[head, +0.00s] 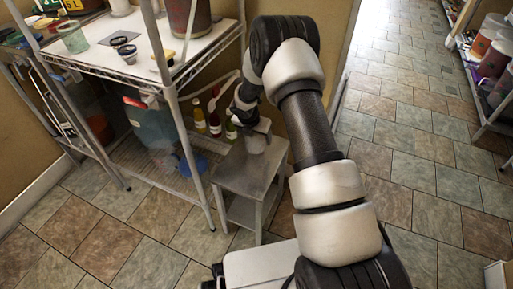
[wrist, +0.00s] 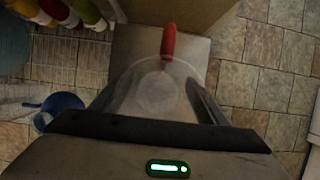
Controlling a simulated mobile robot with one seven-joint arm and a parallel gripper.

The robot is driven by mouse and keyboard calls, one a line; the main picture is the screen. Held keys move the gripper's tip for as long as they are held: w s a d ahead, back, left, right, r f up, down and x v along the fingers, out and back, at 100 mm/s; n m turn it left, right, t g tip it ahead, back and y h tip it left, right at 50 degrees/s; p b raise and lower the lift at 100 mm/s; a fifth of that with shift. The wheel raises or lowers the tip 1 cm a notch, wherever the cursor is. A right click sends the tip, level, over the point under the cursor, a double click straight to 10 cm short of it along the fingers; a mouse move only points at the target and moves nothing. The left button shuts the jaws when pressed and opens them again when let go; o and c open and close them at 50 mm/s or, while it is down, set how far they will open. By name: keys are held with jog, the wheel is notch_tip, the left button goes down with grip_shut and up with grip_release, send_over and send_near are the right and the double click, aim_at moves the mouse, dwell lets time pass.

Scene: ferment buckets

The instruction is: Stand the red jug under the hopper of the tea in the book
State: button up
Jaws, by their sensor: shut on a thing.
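A clear jug with a red handle (wrist: 168,42) is between the fingers of my gripper (wrist: 155,105) in the wrist view, seen from above. My gripper is shut on it. In the head view my gripper (head: 246,119) is low over a small grey table, with the pale jug (head: 256,143) below it and partly hidden. The jug looks about upright; I cannot tell whether it touches the tabletop. I can make out no hopper or book with certainty.
The small grey table (head: 236,180) stands beside a wire shelf rack (head: 110,52). The rack holds a green cup (head: 73,38) above, and a teal tub (head: 152,122) and several bottles (head: 214,122) below. A blue bowl (head: 194,164) is low down. Tiled floor (head: 395,120) is free at right.

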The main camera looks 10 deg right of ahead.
jog(key=shift+f+b, duration=0.55)
jog(key=shift+f, duration=1.35)
jog(key=shift+f, duration=0.25)
jog(key=o, duration=1)
jog(key=shift+r, duration=0.1)
jog(key=shift+o, duration=0.2)
